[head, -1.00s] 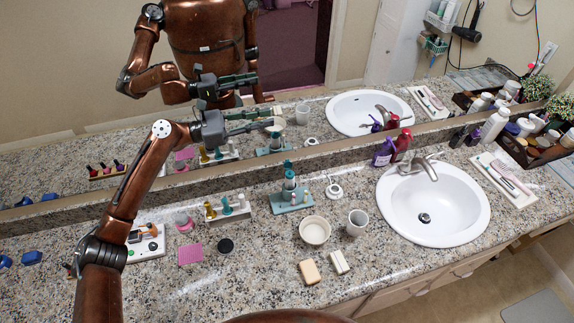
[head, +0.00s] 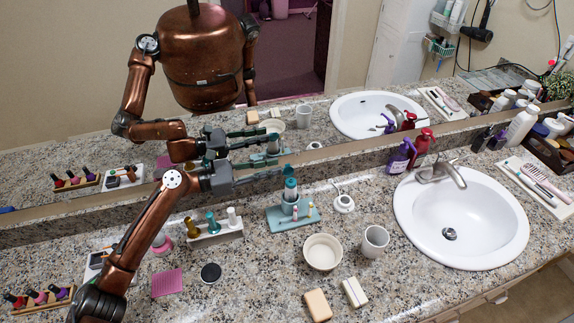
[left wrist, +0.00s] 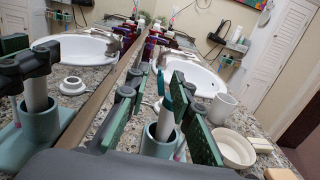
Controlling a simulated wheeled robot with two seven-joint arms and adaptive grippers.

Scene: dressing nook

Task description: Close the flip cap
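A tube with a teal flip cap (head: 290,185) stands upright in the cup of a teal holder (head: 293,217) on the counter. In the left wrist view the teal lid (left wrist: 161,84) sticks up above the pale tube (left wrist: 167,121), so the cap looks open. My left gripper (head: 283,172) is at the tube's top, coming from the left. In the left wrist view its two green-padded fingers (left wrist: 162,112) are apart, with the tube and lid between them. Whether a pad touches the lid, I cannot tell. My right gripper is not in view.
The mirror behind the counter reflects my arm and the holder. A bowl (head: 323,252), a cup (head: 374,242) and soap (head: 318,305) are to the right, before the sink (head: 461,225). A bottle rack (head: 215,235) is left of the holder.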

